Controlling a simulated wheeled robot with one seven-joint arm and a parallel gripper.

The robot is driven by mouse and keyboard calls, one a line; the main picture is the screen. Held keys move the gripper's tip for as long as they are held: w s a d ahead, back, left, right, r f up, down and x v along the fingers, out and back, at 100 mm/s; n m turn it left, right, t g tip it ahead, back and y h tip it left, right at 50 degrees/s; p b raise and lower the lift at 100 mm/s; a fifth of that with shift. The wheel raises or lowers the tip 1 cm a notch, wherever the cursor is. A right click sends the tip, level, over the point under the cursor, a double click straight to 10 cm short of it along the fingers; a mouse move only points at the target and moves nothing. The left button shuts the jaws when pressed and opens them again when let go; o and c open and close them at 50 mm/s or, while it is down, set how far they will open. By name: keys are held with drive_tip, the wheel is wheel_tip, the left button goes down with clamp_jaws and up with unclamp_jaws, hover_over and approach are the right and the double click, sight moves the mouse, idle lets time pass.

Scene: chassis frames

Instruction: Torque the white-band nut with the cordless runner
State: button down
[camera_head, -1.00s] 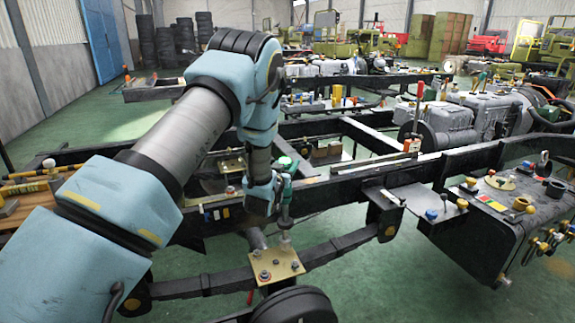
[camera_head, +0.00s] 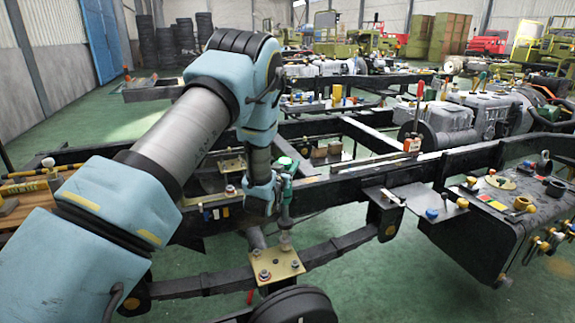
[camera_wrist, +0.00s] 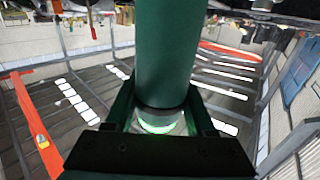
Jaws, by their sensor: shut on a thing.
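My gripper (camera_head: 277,190) is shut on the green cordless runner (camera_head: 287,196), which hangs upright with its socket end down. In the wrist view the runner's green body (camera_wrist: 168,50) stands between the fingers, with a lit green ring at its base. Below it in the head view is a tan plate (camera_head: 281,268) on the leaf spring, carrying several nuts. One nut (camera_head: 265,274) sits at the front left of the plate and another (camera_head: 294,264) at the right. The runner's lower end is over the plate's back right part; I cannot tell whether it touches a nut. No white band can be made out.
The black chassis rail (camera_head: 330,190) runs just behind the runner. A round black part (camera_head: 297,304) lies in front of the plate. A dark tank (camera_head: 480,235) with several fittings stands at the right. Green floor (camera_head: 375,285) is clear between.

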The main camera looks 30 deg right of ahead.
drive_tip(key=shift+f+b, duration=0.6)
drive_tip(key=shift+b, duration=0.05)
idle(0.7)
drive_tip(key=shift+s+a+f+b, duration=0.1)
drive_tip(key=shift+f+b, duration=0.2)
drive_tip(key=shift+b, duration=0.2)
idle(1.0)
drive_tip(key=shift+r, duration=0.25)
idle(0.7)
drive_tip(key=shift+r+p, duration=0.35)
drive_tip(key=shift+r, duration=1.4)
drive_tip(key=shift+r, duration=0.1)
drive_tip(key=shift+r+p, duration=1.05)
drive_tip(key=shift+r, duration=1.35)
